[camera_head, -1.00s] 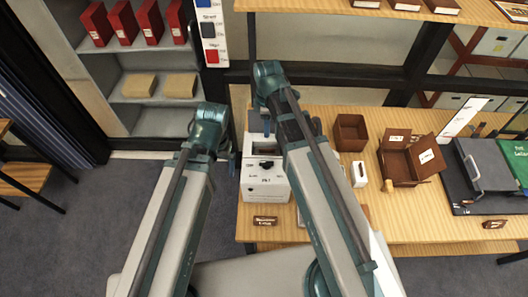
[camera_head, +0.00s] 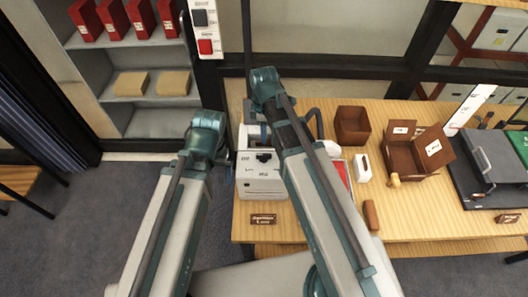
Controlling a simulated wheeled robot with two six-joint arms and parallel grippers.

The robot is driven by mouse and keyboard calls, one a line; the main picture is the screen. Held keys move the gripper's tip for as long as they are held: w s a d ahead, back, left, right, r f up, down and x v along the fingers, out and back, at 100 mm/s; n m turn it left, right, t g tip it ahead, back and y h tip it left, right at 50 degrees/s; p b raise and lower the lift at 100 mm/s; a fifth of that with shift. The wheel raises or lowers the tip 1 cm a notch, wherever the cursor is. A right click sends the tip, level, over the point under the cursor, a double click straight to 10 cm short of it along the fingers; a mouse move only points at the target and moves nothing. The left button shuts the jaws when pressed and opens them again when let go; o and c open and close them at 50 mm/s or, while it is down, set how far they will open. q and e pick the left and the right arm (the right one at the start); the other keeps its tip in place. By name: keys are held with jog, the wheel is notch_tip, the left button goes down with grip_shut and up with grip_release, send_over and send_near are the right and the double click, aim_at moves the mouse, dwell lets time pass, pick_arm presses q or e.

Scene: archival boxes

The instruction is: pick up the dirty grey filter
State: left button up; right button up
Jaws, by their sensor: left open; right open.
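I cannot make out a dirty grey filter; it may be hidden behind my arms or inside the white machine (camera_head: 262,182), a boxy unit with a dark slot on the wooden table. My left gripper (camera_head: 227,158) is only partly seen, beside the machine's left side, with nothing visible in it. My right gripper (camera_head: 261,137) is mostly hidden behind its own arm, over the back of the machine. I see nothing held in it.
On the table (camera_head: 290,232) are a brown open box (camera_head: 352,126), a brown lidded box (camera_head: 412,155), a small white block (camera_head: 362,168), a brown roll (camera_head: 371,215) and a dark grey press (camera_head: 485,165). A shelf unit (camera_head: 150,124) stands back left.

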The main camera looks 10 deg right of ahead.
aim_at(254, 144)
jog(key=shift+w+d+f+b, duration=0.1)
jog(key=shift+w+f+b, duration=0.1)
jog(key=shift+f+b, duration=1.15)
jog(key=shift+w+f+b, duration=0.15)
jog(key=shift+f+b, duration=1.1)
jog(key=shift+f, duration=0.05)
jog(key=shift+r, duration=0.1)
grip_shut()
